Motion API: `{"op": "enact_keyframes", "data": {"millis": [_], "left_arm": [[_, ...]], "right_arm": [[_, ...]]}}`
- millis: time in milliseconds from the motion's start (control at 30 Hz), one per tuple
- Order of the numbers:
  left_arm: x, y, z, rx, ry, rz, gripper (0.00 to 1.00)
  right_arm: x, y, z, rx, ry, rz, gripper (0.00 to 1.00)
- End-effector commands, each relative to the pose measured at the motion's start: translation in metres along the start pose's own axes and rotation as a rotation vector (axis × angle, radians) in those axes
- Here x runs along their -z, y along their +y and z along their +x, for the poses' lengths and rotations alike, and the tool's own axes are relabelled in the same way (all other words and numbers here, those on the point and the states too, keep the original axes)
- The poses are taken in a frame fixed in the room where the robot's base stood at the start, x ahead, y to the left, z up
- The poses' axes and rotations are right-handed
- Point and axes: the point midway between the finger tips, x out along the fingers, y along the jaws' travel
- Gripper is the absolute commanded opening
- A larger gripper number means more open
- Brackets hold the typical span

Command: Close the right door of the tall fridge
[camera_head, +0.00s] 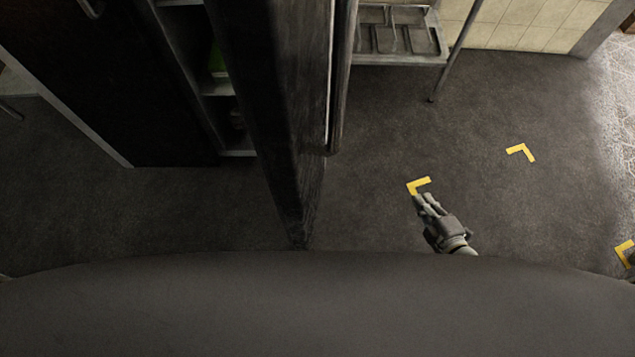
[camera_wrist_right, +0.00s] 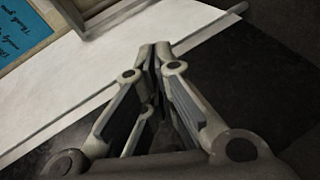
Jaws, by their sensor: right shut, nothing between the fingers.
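The right door (camera_head: 270,110) of the tall fridge stands open, a dark panel swung out toward me near the middle of the head view. A long upright bar (camera_head: 338,80), apparently its handle, runs along its right-hand side. The fridge interior (camera_head: 215,85) with shelves shows to the left of the door. My right gripper (camera_head: 418,198) is to the right of the door, apart from it, above the floor. In the right wrist view the same gripper (camera_wrist_right: 160,48) has its fingertips together with nothing between them. My left gripper is not in view.
Another dark panel (camera_head: 120,80) of the fridge is at the left. A metal rack with trays (camera_head: 397,35) stands behind the door to the right. Yellow corner marks (camera_head: 521,152) lie on the open floor at right. The wrist view shows a pale surface (camera_wrist_right: 110,75) and blue paper (camera_wrist_right: 22,35).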

Motion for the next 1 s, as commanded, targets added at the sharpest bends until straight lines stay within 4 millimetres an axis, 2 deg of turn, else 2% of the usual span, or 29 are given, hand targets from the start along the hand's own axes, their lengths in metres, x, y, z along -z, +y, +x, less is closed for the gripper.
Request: {"op": "enact_keyframes", "data": {"millis": [33, 100, 200, 300, 433, 500, 600, 700, 833, 1000], "left_arm": [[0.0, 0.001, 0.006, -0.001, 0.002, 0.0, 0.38], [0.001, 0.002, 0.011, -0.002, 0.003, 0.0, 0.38], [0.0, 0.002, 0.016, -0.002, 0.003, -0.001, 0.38], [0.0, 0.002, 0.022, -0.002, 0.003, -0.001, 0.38], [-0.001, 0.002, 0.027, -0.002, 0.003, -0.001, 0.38], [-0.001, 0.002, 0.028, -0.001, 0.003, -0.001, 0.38], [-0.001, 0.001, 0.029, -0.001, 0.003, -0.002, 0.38], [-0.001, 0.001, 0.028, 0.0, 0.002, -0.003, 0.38], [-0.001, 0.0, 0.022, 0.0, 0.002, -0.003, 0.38], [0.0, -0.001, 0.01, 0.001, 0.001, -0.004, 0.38]], "right_arm": [[0.013, 0.04, 0.001, -0.096, 0.089, -0.176, 0.0], [0.041, 0.094, -0.006, -0.238, 0.211, -0.437, 0.0], [0.09, 0.153, -0.03, -0.448, 0.375, -0.809, 0.0], [0.14, 0.189, -0.066, -0.661, 0.522, -1.154, 0.0], [0.188, 0.206, -0.113, -0.904, 0.673, -1.5, 0.0], [0.204, 0.207, -0.133, -1.001, 0.73, -1.622, 0.0], [0.216, 0.206, -0.15, -1.09, 0.781, -1.728, 0.0], [0.223, 0.206, -0.155, -1.125, 0.798, -1.766, 0.0], [0.236, 0.208, -0.151, -1.131, 0.798, -1.767, 0.0], [0.267, 0.208, -0.139, -1.131, 0.794, -1.764, 0.0]]}}
